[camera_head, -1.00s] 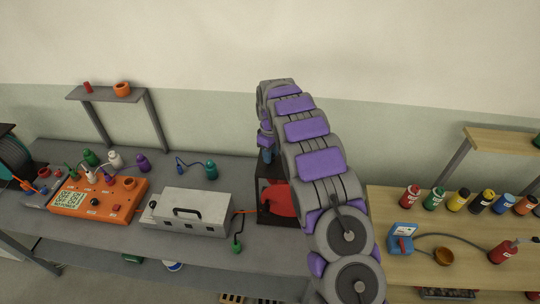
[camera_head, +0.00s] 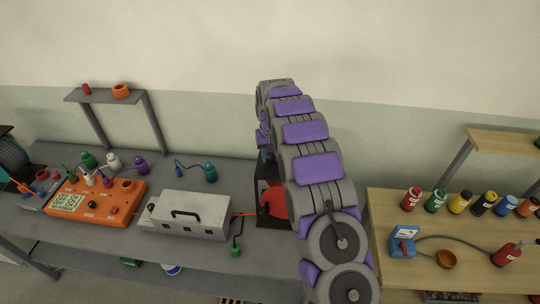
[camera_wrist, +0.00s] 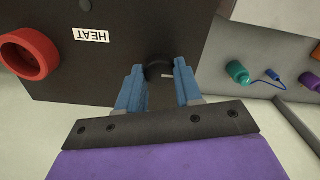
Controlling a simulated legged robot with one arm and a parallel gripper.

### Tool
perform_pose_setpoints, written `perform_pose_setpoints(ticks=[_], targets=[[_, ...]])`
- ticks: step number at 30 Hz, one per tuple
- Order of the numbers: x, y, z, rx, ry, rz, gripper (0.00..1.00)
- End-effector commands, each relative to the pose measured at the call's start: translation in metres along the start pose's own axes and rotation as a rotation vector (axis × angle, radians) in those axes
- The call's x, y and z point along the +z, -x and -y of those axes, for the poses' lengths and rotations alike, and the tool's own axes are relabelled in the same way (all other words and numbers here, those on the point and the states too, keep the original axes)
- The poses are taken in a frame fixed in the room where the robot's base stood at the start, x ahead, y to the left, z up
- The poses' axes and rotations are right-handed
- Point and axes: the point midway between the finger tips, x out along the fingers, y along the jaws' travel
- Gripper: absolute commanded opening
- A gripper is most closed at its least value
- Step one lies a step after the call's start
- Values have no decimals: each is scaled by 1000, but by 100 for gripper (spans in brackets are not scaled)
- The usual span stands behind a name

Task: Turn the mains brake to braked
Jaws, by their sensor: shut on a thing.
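In the wrist view, the blue fingers of my gripper (camera_wrist: 156,75) are on either side of a small black knob (camera_wrist: 158,69) on a dark panel (camera_wrist: 108,75). The gripper is shut on this knob, and the fingers partly hide it. A short pale mark shows beside the knob. I cannot read a brake label, so whether this knob is the mains brake is unclear. In the head view my arm reaches over the dark box (camera_head: 264,220) with a red part (camera_head: 274,203) and hides much of it.
A red ring-shaped part (camera_wrist: 29,54) stands out from the panel at left. A grey box with a handle (camera_head: 188,213) and an orange control box (camera_head: 98,200) stand on the grey bench (camera_head: 150,239). A wooden bench (camera_head: 484,275) with several bottles is at right.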

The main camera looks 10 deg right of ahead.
Motion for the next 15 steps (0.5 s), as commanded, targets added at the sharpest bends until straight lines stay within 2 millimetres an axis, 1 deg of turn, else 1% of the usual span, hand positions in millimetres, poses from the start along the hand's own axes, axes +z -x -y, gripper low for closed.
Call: perform_pose_setpoints(ticks=[6, 15], targets=[[-1, 1, 0, -1, -45, -3, 4], [0, 1, 0, -1, -56, -2, 4]])
